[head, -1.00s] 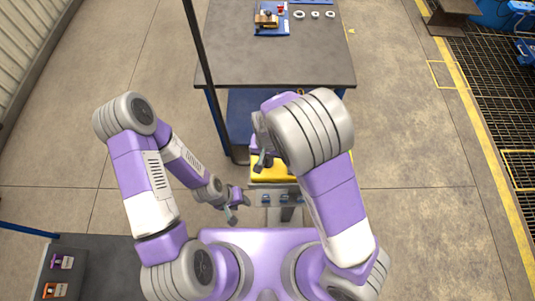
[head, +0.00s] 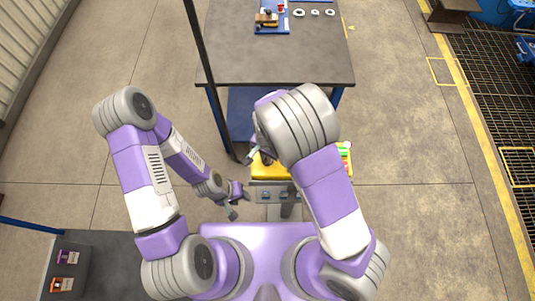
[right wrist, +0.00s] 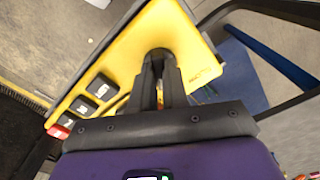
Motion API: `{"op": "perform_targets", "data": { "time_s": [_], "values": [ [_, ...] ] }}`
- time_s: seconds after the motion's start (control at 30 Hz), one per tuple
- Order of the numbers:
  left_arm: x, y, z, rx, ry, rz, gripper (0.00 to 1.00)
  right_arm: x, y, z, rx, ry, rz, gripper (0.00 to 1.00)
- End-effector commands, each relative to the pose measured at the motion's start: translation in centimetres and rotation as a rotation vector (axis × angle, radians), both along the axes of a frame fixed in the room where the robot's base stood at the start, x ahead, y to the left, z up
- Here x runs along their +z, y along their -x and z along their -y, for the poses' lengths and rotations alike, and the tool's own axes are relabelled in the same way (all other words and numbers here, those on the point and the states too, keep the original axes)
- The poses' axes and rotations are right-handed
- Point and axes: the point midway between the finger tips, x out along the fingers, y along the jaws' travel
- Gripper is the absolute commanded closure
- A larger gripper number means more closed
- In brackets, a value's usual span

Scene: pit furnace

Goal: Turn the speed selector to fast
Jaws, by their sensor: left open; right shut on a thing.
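A yellow control panel (right wrist: 130,50) fills the upper left of the right wrist view; its left end also shows in the head view (head: 262,172). A round black knob (right wrist: 160,53), apparently the speed selector, stands on its face. My right gripper (right wrist: 159,68) is shut on this knob; the fingers cover part of it, and its pointing direction cannot be read. In the head view my right arm hides most of the panel. My left gripper (head: 234,203) is open and empty, left of the panel and apart from it.
Black push buttons (right wrist: 92,92) and a red button (right wrist: 57,131) sit on the panel near the gripper. A dark-topped table (head: 275,60) stands beyond, with a blue fixture and rings on it. A thin dark post (head: 205,60) rises left of the table. Open floor lies on both sides.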

Motion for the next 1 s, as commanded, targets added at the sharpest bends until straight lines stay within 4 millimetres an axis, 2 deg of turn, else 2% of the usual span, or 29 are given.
{"op": "perform_targets", "data": {
  "time_s": [0.2, 0.23, 0.4, 0.73, 1.0],
  "values": [
    [0.0, 0.0, 0.0, 0.000, 0.000, 0.000, 0.57, 0.0, -0.1, 0.0, -0.006, -0.002, 0.001, 1.00],
    [0.0, 0.0, 0.0, 0.000, 0.000, 0.000, 0.57, 0.0, -0.1, 0.0, -0.006, -0.002, 0.001, 0.85],
    [0.0, 0.0, 0.0, 0.000, 0.000, 0.000, 0.57, 0.0, 0.0, 0.0, -0.004, -0.001, 0.001, 0.61],
    [0.1, 0.0, 0.0, 0.000, 0.000, 0.000, 0.57, 0.5, -0.1, 0.0, -0.002, -0.001, 0.002, 0.61],
    [0.5, 0.0, 0.0, 0.000, 0.000, 0.000, 0.57, 4.8, -0.1, -0.1, -0.001, -0.004, 0.005, 0.61]
  ]
}}
